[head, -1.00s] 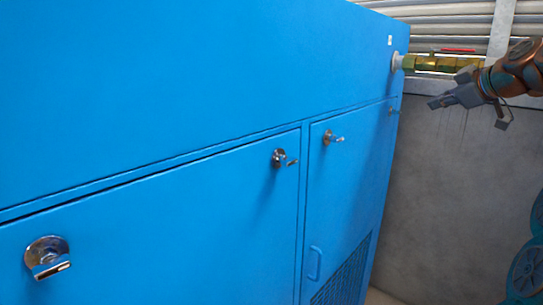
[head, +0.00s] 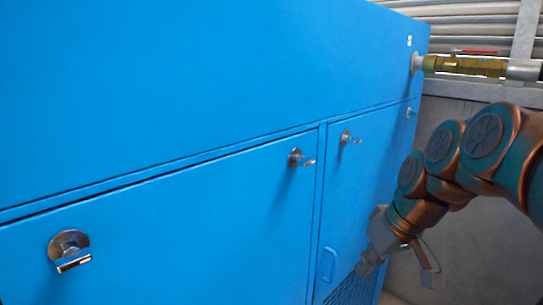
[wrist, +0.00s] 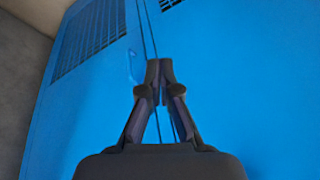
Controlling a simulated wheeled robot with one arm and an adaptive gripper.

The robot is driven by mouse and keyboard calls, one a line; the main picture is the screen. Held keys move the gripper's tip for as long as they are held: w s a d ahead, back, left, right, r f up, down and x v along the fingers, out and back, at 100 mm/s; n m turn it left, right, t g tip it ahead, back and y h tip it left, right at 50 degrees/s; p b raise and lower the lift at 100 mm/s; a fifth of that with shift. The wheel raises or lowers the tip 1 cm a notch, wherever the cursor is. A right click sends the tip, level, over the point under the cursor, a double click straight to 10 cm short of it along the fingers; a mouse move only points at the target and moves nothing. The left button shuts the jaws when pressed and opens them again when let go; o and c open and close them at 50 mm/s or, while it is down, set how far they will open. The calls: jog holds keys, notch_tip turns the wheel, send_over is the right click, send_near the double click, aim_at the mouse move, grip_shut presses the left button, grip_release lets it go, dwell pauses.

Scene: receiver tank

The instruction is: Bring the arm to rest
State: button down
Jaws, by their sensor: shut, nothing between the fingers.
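My gripper (head: 366,268) is at the lower right in the head view, at the end of my bent arm, pointing down and left in front of the blue cabinet's lower right door. In the wrist view my gripper (wrist: 158,70) has its fingertips together and holds nothing. The blue cabinet (head: 180,90) fills most of the head view, and its doors (wrist: 235,70) lie beyond the fingers in the wrist view. I cannot tell the exact gap between the fingertips and the cabinet.
Metal latches (head: 70,250) stick out from the cabinet doors. A brass valve (head: 465,65) with a red handle joins a pipe at the cabinet's upper right. A grey wall (head: 480,250) stands behind my arm. A vent grille (head: 350,292) is low on the right door.

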jog(key=s+f+m+g+h, duration=0.1)
jog(key=s+f+m+g, duration=0.1)
jog(key=s+f, duration=0.5)
jog(key=s+f+m+g+h, duration=0.1)
jog(key=s+f, duration=0.5)
jog(key=s, duration=1)
jog(key=shift+d+f+m+g+h, duration=0.3)
jog(key=shift+f+m+g+h, duration=0.15)
jog(key=shift+g, duration=0.45)
jog(key=shift+d, duration=0.1)
